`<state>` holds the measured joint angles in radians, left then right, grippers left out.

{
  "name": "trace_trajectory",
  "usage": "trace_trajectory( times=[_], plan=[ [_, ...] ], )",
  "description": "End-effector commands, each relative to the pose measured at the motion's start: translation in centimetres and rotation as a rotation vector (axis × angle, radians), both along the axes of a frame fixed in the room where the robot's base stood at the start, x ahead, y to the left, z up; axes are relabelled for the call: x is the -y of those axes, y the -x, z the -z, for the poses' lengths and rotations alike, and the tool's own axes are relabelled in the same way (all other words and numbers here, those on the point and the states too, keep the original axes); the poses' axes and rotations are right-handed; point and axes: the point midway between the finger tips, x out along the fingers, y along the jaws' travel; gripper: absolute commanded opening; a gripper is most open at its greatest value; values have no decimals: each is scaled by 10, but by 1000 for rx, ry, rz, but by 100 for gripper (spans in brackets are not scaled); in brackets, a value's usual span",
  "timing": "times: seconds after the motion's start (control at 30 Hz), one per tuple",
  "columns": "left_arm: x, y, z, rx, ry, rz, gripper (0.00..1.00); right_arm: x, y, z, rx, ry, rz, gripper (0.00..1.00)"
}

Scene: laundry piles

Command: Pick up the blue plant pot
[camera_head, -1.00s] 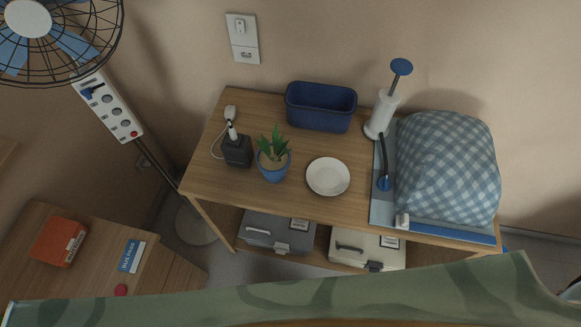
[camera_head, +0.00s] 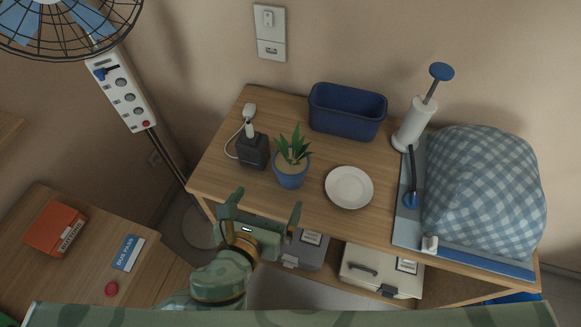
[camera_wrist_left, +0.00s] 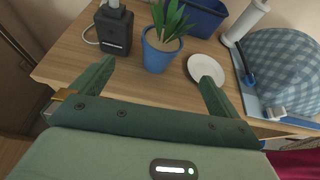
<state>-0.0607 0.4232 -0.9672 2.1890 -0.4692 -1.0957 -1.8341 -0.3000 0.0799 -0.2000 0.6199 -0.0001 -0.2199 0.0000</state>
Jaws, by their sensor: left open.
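The blue plant pot (camera_head: 291,173) stands upright on the wooden shelf top near its front edge, holding a spiky green plant. It also shows in the left wrist view (camera_wrist_left: 159,54), ahead of the fingers and between their lines. My left gripper (camera_head: 266,212) is green, open and empty. In the head view it is just in front of the shelf's front edge, short of the pot and not touching it. My right gripper is not in view.
A black charger block (camera_head: 253,151) stands close left of the pot, and a white plate (camera_head: 349,187) lies close right. A blue bin (camera_head: 346,111) is behind. A checked bundle (camera_head: 484,190) fills the right end. Storage boxes (camera_head: 382,270) sit below.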

Motion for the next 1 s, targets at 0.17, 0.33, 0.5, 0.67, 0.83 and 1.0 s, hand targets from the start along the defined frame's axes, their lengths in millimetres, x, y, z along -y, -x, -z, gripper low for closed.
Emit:
trace_trajectory(
  times=[0.17,0.33,0.5,0.67,0.83,1.0],
  plan=[
    [10,-21,12,19,-37,30,100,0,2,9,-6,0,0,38],
    [23,-59,30,18,-35,28,100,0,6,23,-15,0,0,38],
    [32,-87,41,15,-35,29,100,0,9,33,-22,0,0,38],
    [35,-98,44,16,-32,28,100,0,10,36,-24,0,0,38],
    [43,-121,55,14,-31,26,100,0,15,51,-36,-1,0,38],
    [49,-140,61,14,-33,27,100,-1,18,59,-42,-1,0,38]
  ],
)
